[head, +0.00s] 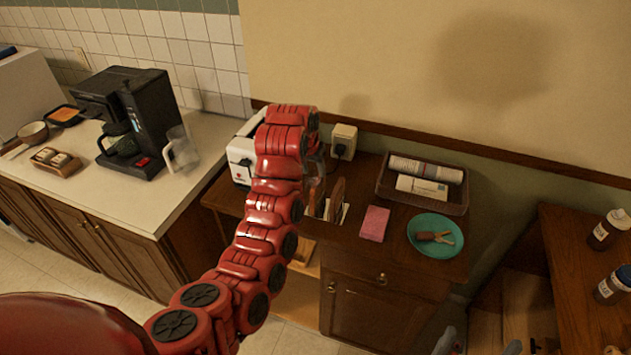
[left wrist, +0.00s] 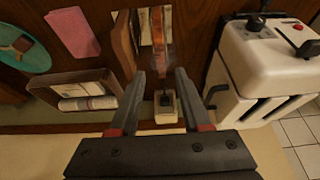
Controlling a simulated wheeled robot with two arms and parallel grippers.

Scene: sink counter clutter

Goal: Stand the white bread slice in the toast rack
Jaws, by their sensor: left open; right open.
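My left gripper (left wrist: 160,78) is open in the left wrist view, its dark fingers apart. A brownish see-through upright object (left wrist: 162,45) shows beyond the gap, and I cannot tell whether it is between the fingers. In the head view the red left arm hides most of this gripper. Beside it, tall brown slab-like pieces (head: 337,195) stand on the dark wooden counter, also in the left wrist view (left wrist: 124,45), with a pale strip (left wrist: 145,27) next to them. I cannot tell which of these is the toast rack or the white bread slice. My right gripper is not visible.
A white toaster (left wrist: 265,55) stands close beside the gripper. A wall outlet box (head: 343,141) is behind. A coffee machine (head: 128,115) stands left.

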